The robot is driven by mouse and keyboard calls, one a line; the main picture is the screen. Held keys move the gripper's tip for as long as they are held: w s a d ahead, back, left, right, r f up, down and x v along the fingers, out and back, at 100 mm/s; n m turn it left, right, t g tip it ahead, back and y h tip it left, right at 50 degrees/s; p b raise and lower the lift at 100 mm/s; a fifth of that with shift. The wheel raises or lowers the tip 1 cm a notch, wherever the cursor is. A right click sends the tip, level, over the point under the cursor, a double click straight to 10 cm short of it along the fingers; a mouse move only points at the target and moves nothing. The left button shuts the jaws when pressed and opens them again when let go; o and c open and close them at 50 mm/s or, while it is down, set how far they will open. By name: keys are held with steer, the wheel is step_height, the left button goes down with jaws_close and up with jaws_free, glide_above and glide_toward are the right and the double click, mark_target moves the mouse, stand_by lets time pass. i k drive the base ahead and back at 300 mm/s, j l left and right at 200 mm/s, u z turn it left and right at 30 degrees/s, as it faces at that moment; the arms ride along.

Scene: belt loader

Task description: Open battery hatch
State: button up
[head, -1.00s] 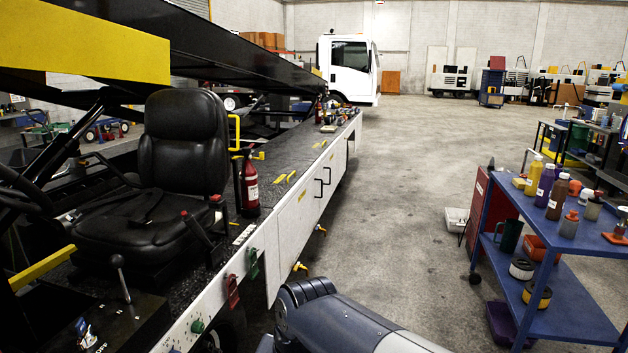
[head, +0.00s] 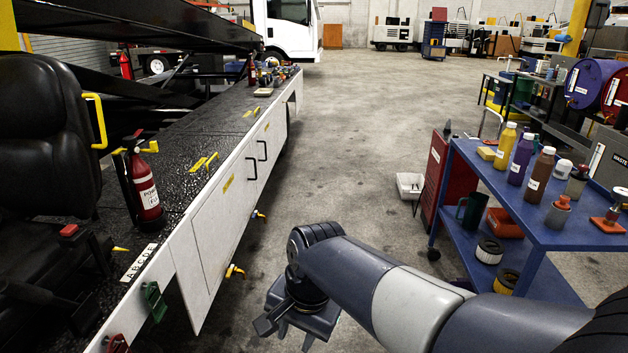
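White side panels run along the belt loader's flank in the head view. The near panel (head: 212,235) has a small yellow label at its top and a yellow latch (head: 235,271) near its lower edge. Beyond it are white doors with two black handles (head: 252,168) and another yellow latch (head: 258,215). The panels look closed. I cannot read which one is the battery hatch. My gripper (head: 287,334) is in the lower middle, pointing down, right of the near panel and apart from it. Its fingers look spread and empty.
A fire extinguisher (head: 145,185) stands on the loader's deck above the panels. A blue cart (head: 545,221) with bottles stands at right. Open concrete floor (head: 345,160) lies between loader and cart.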

mark_target(234, 116)
steer(key=i, duration=1.65)
steer(key=i+j+z, duration=0.1)
steer(key=i, duration=1.55)
steer(key=i+u, duration=0.1)
steer(key=i, duration=0.75)
steer(key=i+l+u, duration=0.15)
steer(key=i, duration=0.65)
steer(key=i+j+u, duration=0.2)
steer(key=i, duration=0.4)
steer(key=i+j+u, duration=0.15)
steer(key=i+j, duration=0.15)
steer(key=i, duration=0.3)
steer(key=i+j+u, duration=0.2)
steer(key=i, duration=0.4)
steer(key=i+j, duration=0.15)
steer(key=i+z, duration=0.05)
